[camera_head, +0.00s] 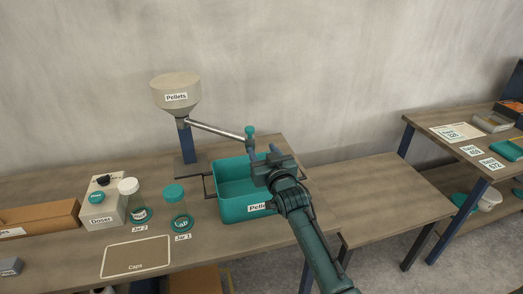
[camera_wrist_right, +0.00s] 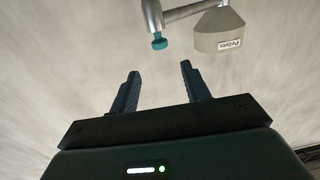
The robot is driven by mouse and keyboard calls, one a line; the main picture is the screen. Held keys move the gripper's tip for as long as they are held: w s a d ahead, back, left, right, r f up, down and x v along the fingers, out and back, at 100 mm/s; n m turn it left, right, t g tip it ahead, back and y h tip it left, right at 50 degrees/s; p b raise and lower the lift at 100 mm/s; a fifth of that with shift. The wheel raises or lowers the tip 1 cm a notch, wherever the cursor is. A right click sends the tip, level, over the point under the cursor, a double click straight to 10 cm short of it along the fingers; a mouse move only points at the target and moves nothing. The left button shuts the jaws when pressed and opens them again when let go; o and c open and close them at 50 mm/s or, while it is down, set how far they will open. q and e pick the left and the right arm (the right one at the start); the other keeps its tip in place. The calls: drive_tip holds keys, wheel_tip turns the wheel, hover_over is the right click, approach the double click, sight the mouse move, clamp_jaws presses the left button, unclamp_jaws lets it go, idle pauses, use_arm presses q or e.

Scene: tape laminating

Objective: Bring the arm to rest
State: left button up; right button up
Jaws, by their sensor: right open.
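My right arm comes in from the lower right in the head view. Its gripper (camera_head: 251,142) is raised over the teal pellet bin (camera_head: 233,185), just below the teal-tipped end of the hopper's metal spout. In the right wrist view the two fingers (camera_wrist_right: 158,82) are apart with nothing between them. The spout's teal tip (camera_wrist_right: 159,42) and the pale Pellets hopper (camera_wrist_right: 220,28) show beyond the fingers, and a gap shows between the tip and the fingers. My left gripper is not in view.
The hopper (camera_head: 176,92) stands on a blue post behind the bin. Two jars, Jar 1 (camera_head: 178,208) and Jar 2 (camera_head: 131,202), a Dryer box (camera_head: 101,212) and a Caps mat (camera_head: 136,257) are left of the bin. The table (camera_head: 375,185) to the right is bare.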

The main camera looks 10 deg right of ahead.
drive_tip(key=s+f+g, duration=0.4)
drive_tip(key=s+f, duration=1.1)
drive_tip(key=s, duration=0.1)
drive_tip(key=s+f+g, duration=0.1)
drive_tip(key=s+f, duration=0.2)
drive_tip(key=s, duration=0.7)
drive_tip(key=s+f+n+g+y, duration=0.1)
drive_tip(key=s+f+g, duration=0.1)
drive_tip(key=s, duration=0.8)
drive_tip(key=shift+s+a+f+n+g, duration=0.3)
drive_tip(key=shift+f, duration=0.15)
